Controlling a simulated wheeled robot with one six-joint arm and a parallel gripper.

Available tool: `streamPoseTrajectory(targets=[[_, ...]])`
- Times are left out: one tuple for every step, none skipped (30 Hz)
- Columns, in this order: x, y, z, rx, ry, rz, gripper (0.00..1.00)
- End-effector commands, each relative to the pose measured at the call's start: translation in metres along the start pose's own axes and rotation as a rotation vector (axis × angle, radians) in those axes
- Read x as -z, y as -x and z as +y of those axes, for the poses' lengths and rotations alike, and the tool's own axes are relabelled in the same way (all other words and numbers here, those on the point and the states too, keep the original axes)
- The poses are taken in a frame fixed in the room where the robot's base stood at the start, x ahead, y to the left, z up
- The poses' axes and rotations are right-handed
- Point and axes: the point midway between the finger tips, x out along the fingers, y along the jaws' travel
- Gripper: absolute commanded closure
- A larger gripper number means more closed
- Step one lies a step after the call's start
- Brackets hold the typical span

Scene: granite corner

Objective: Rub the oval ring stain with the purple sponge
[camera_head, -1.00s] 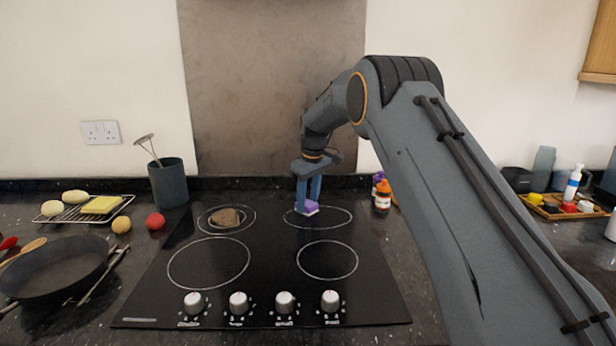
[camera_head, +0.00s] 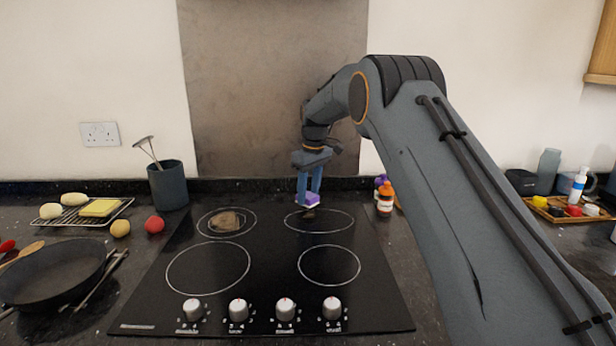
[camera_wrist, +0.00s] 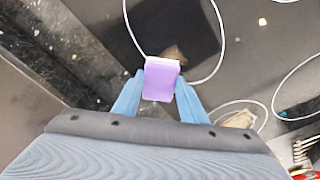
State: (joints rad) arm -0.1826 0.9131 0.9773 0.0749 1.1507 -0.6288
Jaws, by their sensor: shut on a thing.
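My gripper (camera_head: 311,197) is shut on the purple sponge (camera_head: 312,199), above the oval ring at the back right of the black hob. The sponge has a pale layer along one edge and also shows between the blue fingers in the wrist view (camera_wrist: 160,80). A small brown stain (camera_head: 308,213) lies inside the oval ring, just below the sponge. In the wrist view the stain (camera_wrist: 173,54) shows just beyond the sponge's pale edge, partly hidden by it. The sponge looks slightly raised off the glass.
A dark utensil pot (camera_head: 168,184) and a black pan (camera_head: 52,272) are at the left. The front rings are clear.

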Motion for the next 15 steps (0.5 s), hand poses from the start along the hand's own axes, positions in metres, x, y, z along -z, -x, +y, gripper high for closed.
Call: streamPoseTrajectory(targets=[[0.0,0.004,0.0,0.0,-0.001,-0.001,0.86],[0.0,0.007,0.0,0.0,-0.001,-0.001,0.86],[0.0,0.011,0.001,0.0,-0.001,-0.001,0.86],[0.001,0.013,0.001,0.001,-0.001,-0.001,0.86],[0.001,0.016,0.001,0.001,-0.002,-0.001,0.86],[0.001,0.02,0.001,0.0,-0.002,-0.001,0.86],[0.002,0.023,0.001,0.0,-0.002,0.0,0.86],[0.002,0.026,0.001,0.0,-0.002,0.0,0.86],[0.002,0.029,0.002,0.0,-0.003,0.0,0.86],[0.002,0.032,0.002,0.0,-0.003,-0.001,0.86],[0.003,0.035,0.002,0.0,-0.003,-0.001,0.86],[0.003,0.038,0.002,0.0,-0.003,-0.001,0.86],[0.003,0.041,0.002,0.0,-0.003,-0.001,0.86],[0.004,0.043,0.002,0.0,-0.004,0.0,0.86],[0.004,0.046,0.003,-0.001,-0.004,0.0,0.86]])
